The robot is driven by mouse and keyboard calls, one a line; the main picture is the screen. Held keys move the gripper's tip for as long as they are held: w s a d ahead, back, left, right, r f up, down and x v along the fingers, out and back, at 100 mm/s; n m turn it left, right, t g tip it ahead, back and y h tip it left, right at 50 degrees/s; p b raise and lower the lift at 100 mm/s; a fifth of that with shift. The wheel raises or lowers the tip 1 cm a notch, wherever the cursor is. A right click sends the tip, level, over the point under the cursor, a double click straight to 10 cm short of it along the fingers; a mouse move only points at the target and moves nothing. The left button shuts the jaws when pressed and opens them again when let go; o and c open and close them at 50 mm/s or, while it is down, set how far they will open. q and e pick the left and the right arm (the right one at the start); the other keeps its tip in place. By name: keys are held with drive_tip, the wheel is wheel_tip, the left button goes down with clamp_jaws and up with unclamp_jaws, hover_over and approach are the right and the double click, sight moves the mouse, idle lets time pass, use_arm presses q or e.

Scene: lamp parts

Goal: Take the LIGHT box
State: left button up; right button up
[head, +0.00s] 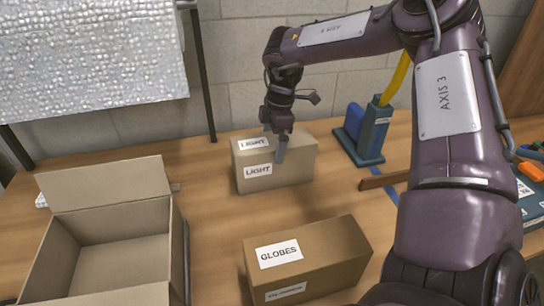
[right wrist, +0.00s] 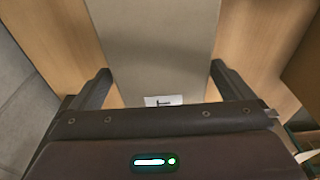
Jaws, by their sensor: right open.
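The LIGHT box (head: 300,165) is a closed brown carton with white "LIGHT" labels on its top and front, standing on the table towards the back. My right gripper (head: 280,148) is at this box, pointing down, with a finger showing in front of the labelled face. In the right wrist view the box (right wrist: 155,55) lies between the two spread fingers of the gripper (right wrist: 163,85), with wood visible between box and fingers on both sides. The gripper is open and holds nothing. My left gripper is not in view.
An open empty carton (head: 108,196) stands at the left. A closed GLOBES box (head: 325,250) sits nearer the front. A blue-grey stand (head: 373,135) is right of the LIGHT box, with a brown strip (head: 385,179) near it. Bare table (head: 215,235) lies between the cartons.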

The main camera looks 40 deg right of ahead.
drive_tip(key=shift+a+f+p, duration=0.2)
drive_tip(key=shift+f+p, duration=0.1)
drive_tip(key=shift+f, duration=1.5)
drive_tip(key=c, duration=1.2)
drive_tip(key=shift+r, duration=0.1)
drive_tip(key=shift+c, duration=0.2)
